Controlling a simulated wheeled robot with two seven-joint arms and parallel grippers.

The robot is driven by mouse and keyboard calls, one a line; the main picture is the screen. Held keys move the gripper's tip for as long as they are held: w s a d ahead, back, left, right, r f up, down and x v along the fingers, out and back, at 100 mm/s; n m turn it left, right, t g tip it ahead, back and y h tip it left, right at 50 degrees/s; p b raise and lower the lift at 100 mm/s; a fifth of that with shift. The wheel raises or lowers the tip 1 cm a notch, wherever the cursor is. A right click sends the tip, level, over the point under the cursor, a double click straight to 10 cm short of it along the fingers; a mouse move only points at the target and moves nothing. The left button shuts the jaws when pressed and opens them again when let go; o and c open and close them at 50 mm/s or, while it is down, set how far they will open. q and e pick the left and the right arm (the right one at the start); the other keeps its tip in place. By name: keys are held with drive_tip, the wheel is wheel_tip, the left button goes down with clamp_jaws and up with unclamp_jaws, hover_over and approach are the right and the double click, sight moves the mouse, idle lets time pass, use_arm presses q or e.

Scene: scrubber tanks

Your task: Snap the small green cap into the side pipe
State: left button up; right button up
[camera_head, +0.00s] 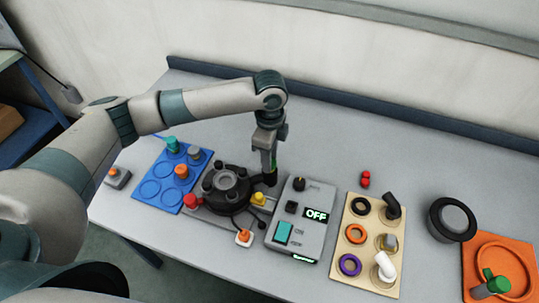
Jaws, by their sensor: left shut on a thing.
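My left gripper (271,162) reaches down from above at the table's middle, just right of the round black tank (215,203). It is shut on a small green thing, the small green cap (274,163), of which only a sliver shows between the fingers. Directly under the fingers is a short upright black pipe (270,181) at the tank's right side, which looks like the side pipe. The fingers hide the contact, so I cannot tell whether the cap sits in the pipe or just above it. My right gripper is not in view.
A blue tray (150,189) lies left. The table's back is clear.

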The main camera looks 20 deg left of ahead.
use_arm(q)
drive_tip(key=shift+f+p, duration=0.2)
drive_tip(key=shift+p, duration=0.15)
idle(0.5)
drive_tip(key=shift+f, duration=0.6)
idle(1.1)
idle(0.5)
drive_tip(key=shift+f, duration=0.2)
idle(0.4)
drive_tip(key=o, duration=2.1)
drive_tip(key=shift+r, duration=0.1)
drive_tip(key=shift+r+p, duration=2.55)
drive_tip(key=shift+p, duration=0.4)
drive_tip(key=shift+r+p, duration=0.7)
drive_tip(key=shift+r, duration=0.25)
